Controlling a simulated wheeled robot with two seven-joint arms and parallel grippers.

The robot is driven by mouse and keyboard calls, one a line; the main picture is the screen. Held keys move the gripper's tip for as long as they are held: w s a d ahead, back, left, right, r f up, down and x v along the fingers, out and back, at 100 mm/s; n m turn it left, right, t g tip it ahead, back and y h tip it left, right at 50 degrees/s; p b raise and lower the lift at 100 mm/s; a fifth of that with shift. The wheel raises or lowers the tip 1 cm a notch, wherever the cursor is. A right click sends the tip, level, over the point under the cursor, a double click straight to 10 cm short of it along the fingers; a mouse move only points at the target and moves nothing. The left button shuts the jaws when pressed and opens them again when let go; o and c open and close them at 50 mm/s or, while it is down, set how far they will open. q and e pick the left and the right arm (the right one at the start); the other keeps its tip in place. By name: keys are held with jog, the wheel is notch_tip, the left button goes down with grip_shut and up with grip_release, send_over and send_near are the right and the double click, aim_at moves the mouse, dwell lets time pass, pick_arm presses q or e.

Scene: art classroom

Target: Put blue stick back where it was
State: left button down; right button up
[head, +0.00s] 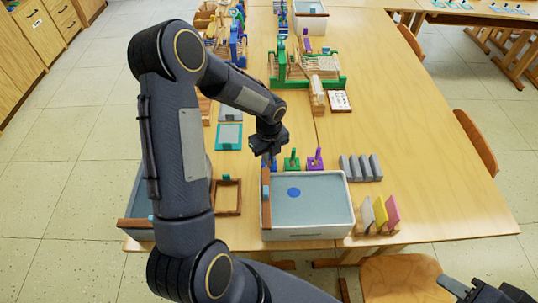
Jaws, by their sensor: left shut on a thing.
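My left gripper (268,153) is shut at the back left corner of a white-walled basin (310,234). A small blue piece, seemingly the blue stick (268,162), shows just under its fingertips, in line with a green piece (292,161) and a purple piece (315,160) behind the basin. The gripper hides most of the blue piece, and I cannot tell whether it touches the table. My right gripper (482,293) is at the bottom right edge, cut off and far from these pieces; its jaws are unclear.
A wooden frame (227,197) lies left. A green-framed loom (306,80) stands behind. The table's right side is clear.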

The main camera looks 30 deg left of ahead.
pick_arm(q)
jog(key=shift+f, duration=0.15)
jog(key=c, duration=1.5)
grip_release()
jog(key=shift+r, duration=0.2)
